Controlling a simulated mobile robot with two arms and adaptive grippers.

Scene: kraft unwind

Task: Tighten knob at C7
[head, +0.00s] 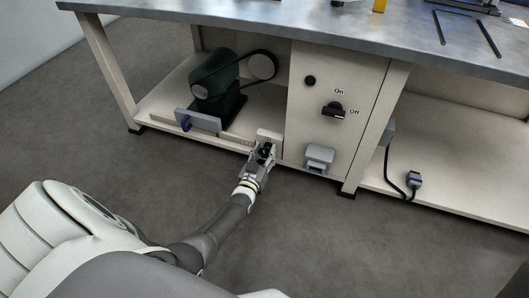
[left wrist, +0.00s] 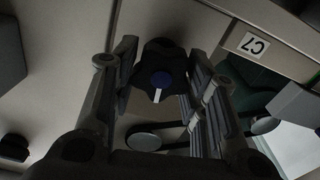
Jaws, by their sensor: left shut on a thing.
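In the head view my left gripper (head: 264,153) is at the front edge of the lower shelf, just right of the small label (head: 247,142); the knob is mostly hidden there by the fingers. My right gripper is not in view.
A dark green motor (head: 218,82) with a belt and pulley stands on the lower shelf. A cabinet panel (head: 350,75) with a black On/Off switch (head: 334,110) and a grey box (head: 319,158) is to the right. The floor in front is clear.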

